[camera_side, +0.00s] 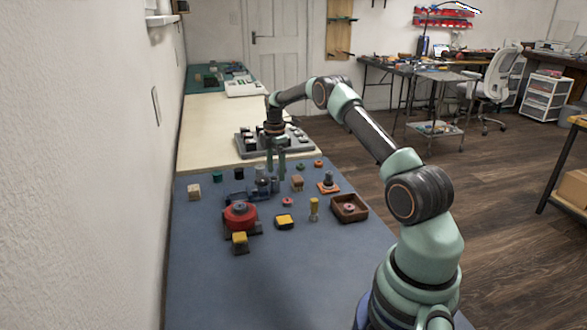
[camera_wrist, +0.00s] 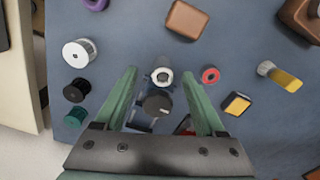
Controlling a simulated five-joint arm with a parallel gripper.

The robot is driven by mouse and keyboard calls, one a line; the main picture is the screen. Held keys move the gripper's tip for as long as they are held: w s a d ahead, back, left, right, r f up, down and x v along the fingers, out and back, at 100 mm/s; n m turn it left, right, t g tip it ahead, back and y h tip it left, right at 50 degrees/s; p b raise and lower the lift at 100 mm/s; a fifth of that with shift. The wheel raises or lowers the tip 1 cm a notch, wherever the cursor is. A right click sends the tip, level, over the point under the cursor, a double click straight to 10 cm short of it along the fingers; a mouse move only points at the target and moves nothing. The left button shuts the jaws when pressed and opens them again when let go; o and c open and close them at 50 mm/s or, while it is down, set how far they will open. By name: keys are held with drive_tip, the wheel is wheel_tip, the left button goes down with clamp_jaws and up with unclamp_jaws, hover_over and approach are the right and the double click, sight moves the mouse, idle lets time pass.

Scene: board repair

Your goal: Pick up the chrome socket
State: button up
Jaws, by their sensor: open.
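The chrome socket (camera_wrist: 162,76) shows as a small bright ring with a dark centre, seen from above in the wrist view. It lies on the blue-grey mat (camera_wrist: 130,30), between the tips of my gripper (camera_wrist: 160,74) in that picture. My gripper's green fingers are apart with nothing held between them. A dark round knob (camera_wrist: 157,103) on a blue-grey fixture sits close to the socket, nearer the palm. In the side view my gripper (camera_side: 277,175) points down over the far part of the mat. The socket is hard to make out there among small parts and fingers.
In the wrist view, a silver-white spool (camera_wrist: 80,52), a black cylinder (camera_wrist: 77,90) and a green one (camera_wrist: 76,117) stand left. A red ring (camera_wrist: 210,75), yellow-topped block (camera_wrist: 238,103) and brown block (camera_wrist: 187,19) lie around. A wooden tray (camera_side: 362,213) is at the mat's right.

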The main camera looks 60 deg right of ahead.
sight(275, 179)
drive_tip(key=f, duration=0.2)
drive_tip(key=a+f, duration=0.1)
drive_tip(key=shift+f, duration=0.95)
clamp_jaws()
drive_tip(key=shift+r, duration=0.1)
wheel_tip(275, 179, up, 20)
